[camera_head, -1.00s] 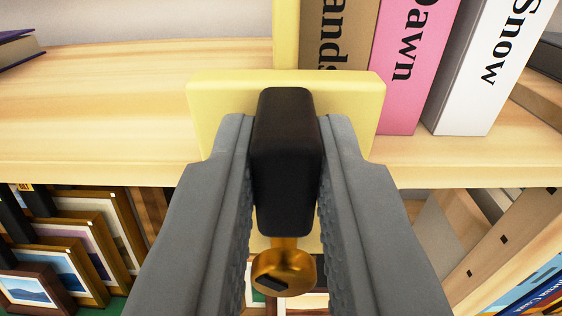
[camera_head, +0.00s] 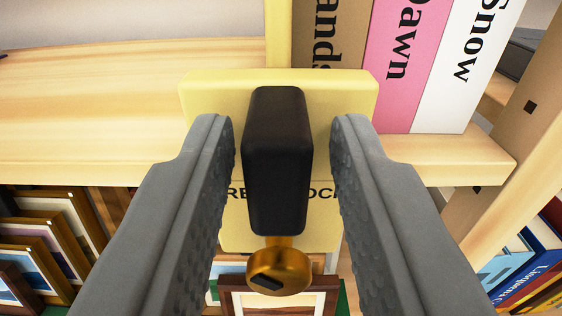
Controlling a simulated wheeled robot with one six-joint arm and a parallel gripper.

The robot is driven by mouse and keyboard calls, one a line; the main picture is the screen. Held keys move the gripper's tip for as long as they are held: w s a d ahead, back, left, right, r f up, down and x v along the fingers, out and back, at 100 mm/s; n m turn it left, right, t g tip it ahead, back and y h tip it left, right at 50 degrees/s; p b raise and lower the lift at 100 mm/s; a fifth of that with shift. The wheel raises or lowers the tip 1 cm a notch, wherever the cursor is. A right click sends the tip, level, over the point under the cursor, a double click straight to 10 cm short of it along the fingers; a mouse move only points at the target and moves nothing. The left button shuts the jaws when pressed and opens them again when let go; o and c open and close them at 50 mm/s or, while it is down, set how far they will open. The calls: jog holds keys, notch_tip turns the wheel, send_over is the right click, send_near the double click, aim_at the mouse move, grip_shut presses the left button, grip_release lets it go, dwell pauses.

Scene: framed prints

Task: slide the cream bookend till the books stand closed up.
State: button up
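The cream bookend (camera_head: 200,95) stands on the wooden shelf, its upright plate against the left side of the books. A black grip block (camera_head: 276,160) sits on its front, with a brass knob (camera_head: 280,272) below. Three books stand to its right: a brown one (camera_head: 345,30), a pink one (camera_head: 405,70) and a white one (camera_head: 465,70). They look upright and side by side with no clear gap. My gripper (camera_head: 283,150) is open around the black block, with a gap on both sides. Lettering on the bookend's front is partly hidden by the block.
The shelf (camera_head: 100,110) is bare to the left of the bookend. A wooden upright (camera_head: 530,120) stands right of the white book. Framed prints (camera_head: 45,245) stand below left, another frame (camera_head: 278,300) below the knob, and more books (camera_head: 535,250) below right.

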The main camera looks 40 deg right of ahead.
jog(key=shift+o, duration=0.5)
jog(key=shift+s+a, duration=0.15)
jog(key=shift+a, duration=0.05)
jog(key=v, duration=1.7)
